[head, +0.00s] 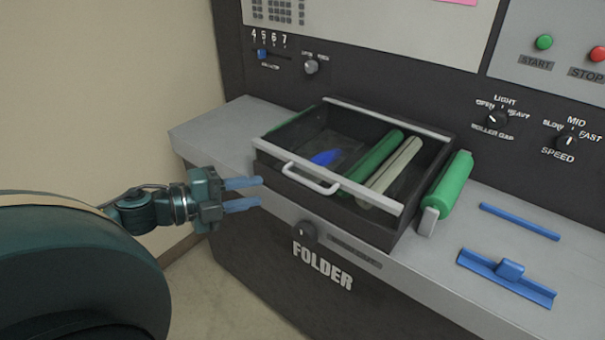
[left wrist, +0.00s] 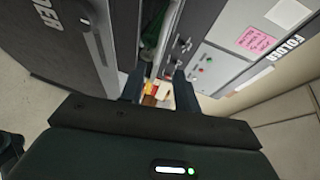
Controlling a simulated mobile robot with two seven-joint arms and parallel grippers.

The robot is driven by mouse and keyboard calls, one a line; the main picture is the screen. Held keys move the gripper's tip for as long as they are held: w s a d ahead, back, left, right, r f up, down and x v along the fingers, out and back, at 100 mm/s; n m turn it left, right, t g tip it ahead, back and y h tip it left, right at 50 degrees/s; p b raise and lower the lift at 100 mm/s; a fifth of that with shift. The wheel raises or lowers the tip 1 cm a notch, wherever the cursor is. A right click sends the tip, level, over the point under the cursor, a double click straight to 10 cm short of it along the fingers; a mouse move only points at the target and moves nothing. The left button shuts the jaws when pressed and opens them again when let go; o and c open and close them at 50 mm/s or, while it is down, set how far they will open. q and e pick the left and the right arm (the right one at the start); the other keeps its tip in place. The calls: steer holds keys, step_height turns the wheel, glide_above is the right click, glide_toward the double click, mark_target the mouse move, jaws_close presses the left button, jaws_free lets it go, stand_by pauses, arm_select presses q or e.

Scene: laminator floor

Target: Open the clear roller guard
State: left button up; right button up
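The clear roller guard (head: 315,181) lies flat over the dark roller box, with light bars along its front and back edges and a pale handle on the front bar. It looks closed. Through it I see a green roller, a pale roller and a blue piece. My left gripper (head: 260,192) is open and empty, left of the handle and apart from it, its blue fingers pointing right. In the left wrist view its two fingers (left wrist: 158,88) show spread apart. My right gripper is in neither view.
A blue bar (head: 519,221) and a blue handled tool (head: 507,279) lie on the grey ledge. The control panel with knobs (head: 497,118) rises behind. Floor left of the cabinet is clear.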

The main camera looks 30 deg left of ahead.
mark_target(306, 180)
arm_select(q)
steer(key=b+x, duration=0.4)
steer(key=x, duration=0.4)
steer(key=shift+w+d+f, duration=0.1)
steer(key=shift+d, duration=0.05)
steer(key=shift+b+x, duration=0.9)
steer(key=shift+b, duration=0.1)
steer(key=shift+w+d, duration=0.2)
steer(key=shift+w, duration=0.35)
steer(key=shift+p+x, duration=0.4)
steer(key=shift+x, duration=0.35)
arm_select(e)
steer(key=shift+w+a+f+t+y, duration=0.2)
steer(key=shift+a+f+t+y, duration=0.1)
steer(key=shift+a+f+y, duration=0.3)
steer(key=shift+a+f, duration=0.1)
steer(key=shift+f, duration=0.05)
arm_select(q)
steer(key=shift+c, duration=0.4)
